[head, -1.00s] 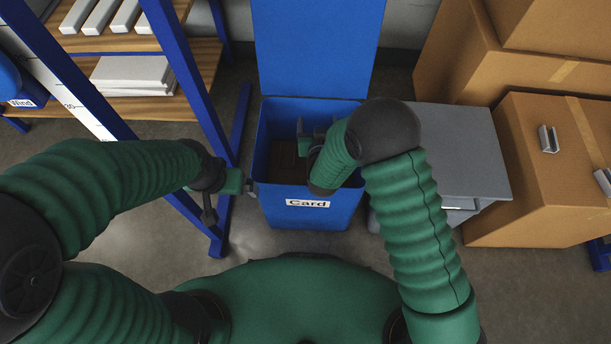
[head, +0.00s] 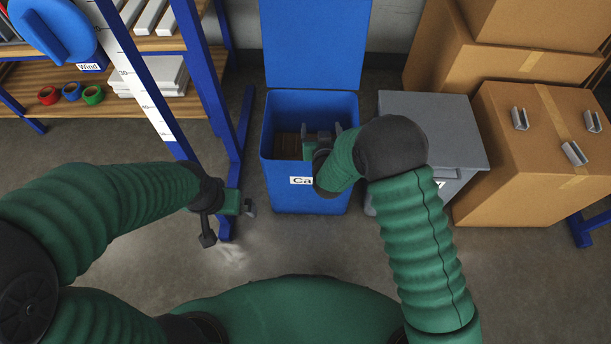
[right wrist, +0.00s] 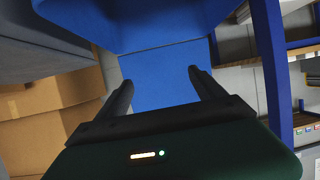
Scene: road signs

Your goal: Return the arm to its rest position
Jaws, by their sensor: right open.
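My right gripper (head: 321,131) is over the open blue bin (head: 306,204) labelled as a card bin. Its fingers are apart with nothing between them. In the right wrist view my right gripper (right wrist: 160,78) points at blue surfaces, with an empty gap between its fingers. My right forearm covers part of the bin's front and label. My left gripper (head: 229,222) hangs low at the left, near the foot of the blue shelf frame; its fingers look apart and empty.
A grey bin (head: 432,125) stands right of the blue one. Large cardboard boxes (head: 540,175) are at the right, with small grey metal pieces (head: 574,153) on top. A shelf (head: 120,103) at the left holds tape rolls (head: 71,91) and white slabs. Bare floor lies in front.

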